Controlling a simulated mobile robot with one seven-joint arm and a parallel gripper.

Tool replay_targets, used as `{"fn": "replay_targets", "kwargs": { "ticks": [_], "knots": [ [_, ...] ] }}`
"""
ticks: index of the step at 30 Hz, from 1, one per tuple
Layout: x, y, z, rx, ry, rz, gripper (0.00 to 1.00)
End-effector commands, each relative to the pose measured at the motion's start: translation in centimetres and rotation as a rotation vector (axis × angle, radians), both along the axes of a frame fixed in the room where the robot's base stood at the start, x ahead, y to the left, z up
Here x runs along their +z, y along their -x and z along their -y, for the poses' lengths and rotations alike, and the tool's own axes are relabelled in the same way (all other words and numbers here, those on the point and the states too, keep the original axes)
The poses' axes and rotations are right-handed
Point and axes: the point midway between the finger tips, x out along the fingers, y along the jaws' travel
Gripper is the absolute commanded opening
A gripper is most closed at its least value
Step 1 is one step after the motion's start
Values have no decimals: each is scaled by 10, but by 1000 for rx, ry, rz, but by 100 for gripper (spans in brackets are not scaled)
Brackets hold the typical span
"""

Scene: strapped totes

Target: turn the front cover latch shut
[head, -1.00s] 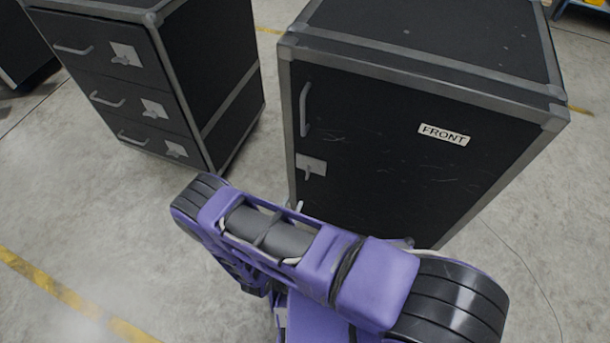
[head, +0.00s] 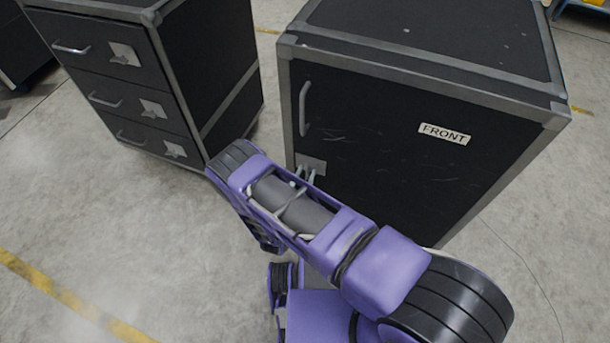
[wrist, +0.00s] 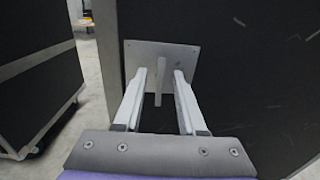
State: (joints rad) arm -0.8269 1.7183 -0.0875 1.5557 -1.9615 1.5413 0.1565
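The front cover (head: 400,150) is the black door of the tote on the right, marked with a FRONT label (head: 444,134). Its latch plate (head: 318,163) is at the door's left edge, below the handle, partly hidden by my arm. In the wrist view the latch plate (wrist: 185,57) is light grey, and its lever (wrist: 159,82) hangs about straight down. My gripper (wrist: 163,75) is open, with one finger on each side of the lever and visible gaps to both. In the head view the fingertips (head: 303,172) are at the plate.
A bar handle (head: 305,108) stands out from the door above the latch. Another black tote with drawers (head: 118,80) and its own latches stands to the left. Bare concrete floor (head: 90,230) lies in front.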

Motion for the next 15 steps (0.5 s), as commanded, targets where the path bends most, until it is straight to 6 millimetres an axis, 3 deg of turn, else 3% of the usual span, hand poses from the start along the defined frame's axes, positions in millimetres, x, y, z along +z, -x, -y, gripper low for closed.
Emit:
{"fn": "replay_targets", "kwargs": {
  "ticks": [1, 6, 15],
  "knots": [
    [0, 0, 0, 0, 0, 0, 31],
    [0, 0, 0, 0, 0, 0, 0],
    [0, 0, 0, 0, -1, 0, 0]
  ]
}}
